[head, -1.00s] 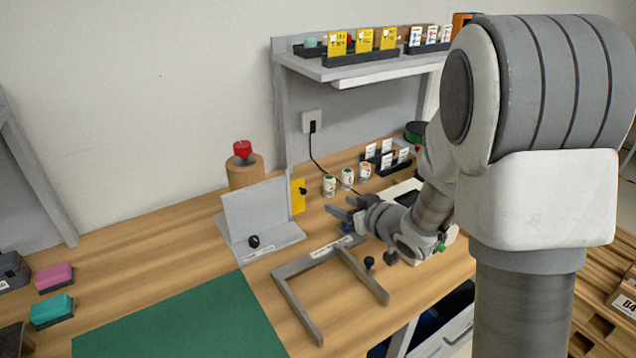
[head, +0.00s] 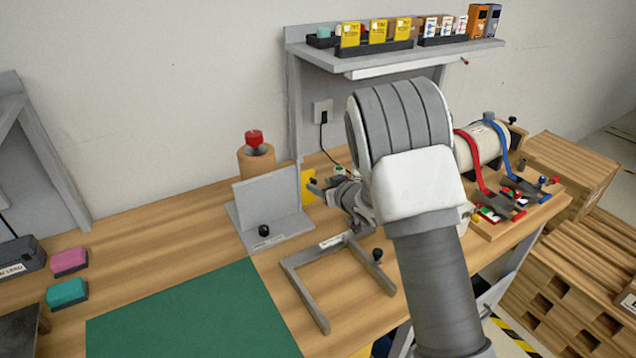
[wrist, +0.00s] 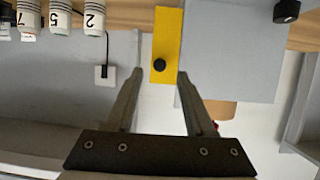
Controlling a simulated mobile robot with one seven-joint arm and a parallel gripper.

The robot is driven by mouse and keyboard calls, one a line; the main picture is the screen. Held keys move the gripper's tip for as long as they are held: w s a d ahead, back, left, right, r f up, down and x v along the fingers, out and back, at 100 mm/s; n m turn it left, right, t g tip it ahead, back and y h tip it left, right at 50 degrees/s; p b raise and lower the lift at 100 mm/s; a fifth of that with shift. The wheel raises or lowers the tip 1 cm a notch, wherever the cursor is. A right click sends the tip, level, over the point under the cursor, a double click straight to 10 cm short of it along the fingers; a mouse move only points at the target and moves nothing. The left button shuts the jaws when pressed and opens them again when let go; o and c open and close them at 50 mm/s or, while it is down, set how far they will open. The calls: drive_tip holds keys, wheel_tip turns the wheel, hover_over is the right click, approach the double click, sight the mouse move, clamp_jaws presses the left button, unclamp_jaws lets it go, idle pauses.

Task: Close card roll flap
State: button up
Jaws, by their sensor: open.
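A yellow plate (head: 308,187) with a black knob stands upright at the right edge of a grey upright panel (head: 268,200). I cannot tell for sure that this plate is the card roll flap. In the wrist view, the yellow plate (wrist: 168,35) and its black knob (wrist: 160,65) lie between the fingers of my gripper (wrist: 160,74). The fingers are open and hold nothing; contact cannot be told. In the head view, my gripper (head: 324,187) is just right of the plate, and my arm partly hides it. The panel's base carries another black knob (head: 264,231) and a label.
A grey U-shaped frame (head: 308,296) lies on the bench in front. A wooden roll with a red knob (head: 254,138) stands behind the panel. Printed cups (wrist: 60,20) and a wall socket (wrist: 105,75) show in the wrist view. A green mat (head: 200,315) is clear.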

drive_tip(key=shift+x, duration=1.3)
clamp_jaws()
